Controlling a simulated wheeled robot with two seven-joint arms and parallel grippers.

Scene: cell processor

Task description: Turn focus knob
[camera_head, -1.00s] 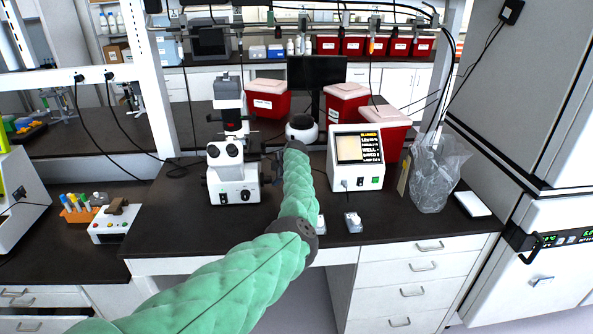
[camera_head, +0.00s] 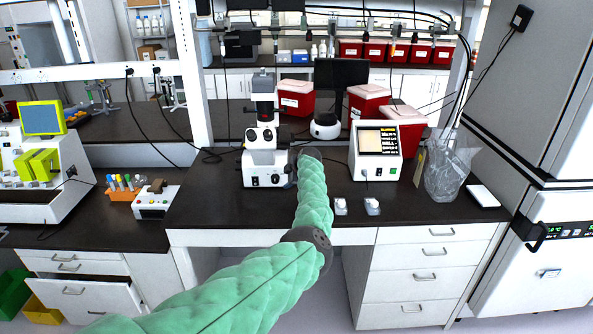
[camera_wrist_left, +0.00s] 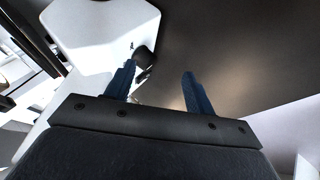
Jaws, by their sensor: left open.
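The white and black microscope (camera_head: 265,160) stands upright on the dark bench, left of my left forearm in the head view. In the left wrist view, the dark round focus knob (camera_wrist_left: 145,58) sticks out from the microscope's white body (camera_wrist_left: 95,32). My left gripper (camera_wrist_left: 158,70) is open, with two blue fingers pointing toward the microscope's side. The knob shows just beyond the left finger's tip, within the gap between the fingers. I cannot tell whether they touch. In the head view my green-sleeved arm mostly hides this gripper. My right gripper is not in view.
A white device with a screen (camera_head: 376,151) stands right of my arm. Two small white items (camera_head: 371,206) lie near the bench front. Red bins (camera_head: 368,104) and a clear bag (camera_head: 447,170) are farther back and right. A tube rack (camera_head: 122,188) is at left.

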